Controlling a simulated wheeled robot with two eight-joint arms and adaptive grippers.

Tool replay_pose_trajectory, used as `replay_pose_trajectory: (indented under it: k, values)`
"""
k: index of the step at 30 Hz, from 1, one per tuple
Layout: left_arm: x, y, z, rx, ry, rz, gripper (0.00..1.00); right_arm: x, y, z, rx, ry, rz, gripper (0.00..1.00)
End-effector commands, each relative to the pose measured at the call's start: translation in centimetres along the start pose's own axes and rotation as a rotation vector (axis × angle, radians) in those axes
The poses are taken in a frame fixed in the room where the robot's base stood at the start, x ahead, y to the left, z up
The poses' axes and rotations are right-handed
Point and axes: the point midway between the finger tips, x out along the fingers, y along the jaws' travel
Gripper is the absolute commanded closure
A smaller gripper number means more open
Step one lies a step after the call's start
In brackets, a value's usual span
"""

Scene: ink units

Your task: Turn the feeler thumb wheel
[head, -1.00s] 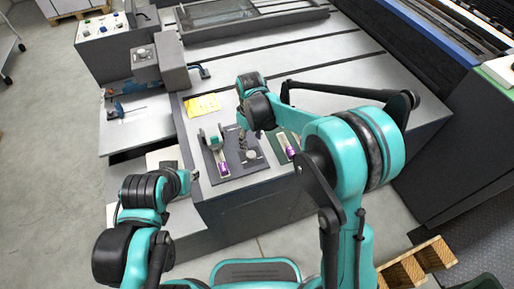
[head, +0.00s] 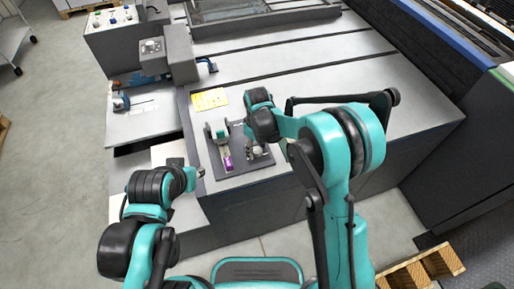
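A dark plate (head: 238,165) lies on the front of the grey machine top. On its left half stands a small green and white device with a purple block (head: 228,162) in front of it. On its right half is a small round grey part (head: 255,151). I cannot tell for sure which part is the feeler thumb wheel. My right gripper (head: 250,137) hangs over the right half of the plate, mostly hidden by its black wrist. Its fingers are too small to read. My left gripper (head: 199,173) is left of the plate, apart from it, its fingers unclear.
A yellow note (head: 209,99) lies behind the plate. A grey block-shaped unit (head: 180,52) and a control panel (head: 112,18) with buttons stand at the back left. The grey machine top (head: 330,80) is clear behind my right arm. A wooden pallet (head: 420,272) lies at lower right.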

Motion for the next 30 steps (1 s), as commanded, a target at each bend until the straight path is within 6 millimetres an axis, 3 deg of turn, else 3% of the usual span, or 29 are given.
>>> replay_pose_trajectory:
  k: [1,4,5,11,21,30]
  values:
    - [0.00,0.00,0.00,0.000,0.000,0.000,0.67,-0.01,0.00,0.00,0.000,0.000,0.000,0.67]
    - [0.00,0.00,0.00,0.000,0.000,0.000,0.67,-0.01,0.00,0.00,0.000,0.000,0.000,0.93]
    - [0.00,0.00,0.00,0.000,0.000,0.000,0.67,-0.01,0.00,0.00,0.000,0.000,0.000,0.96]
    - [0.04,0.00,0.03,0.000,0.000,0.000,0.67,0.00,0.00,0.00,0.038,0.000,0.000,0.96]
    - [0.19,0.00,0.14,0.000,0.000,0.000,0.67,0.00,0.00,-0.01,0.347,0.000,0.000,0.96]
    - [0.19,0.00,0.13,0.000,0.000,0.000,0.67,-0.01,0.00,-0.01,0.369,0.000,0.000,0.96]
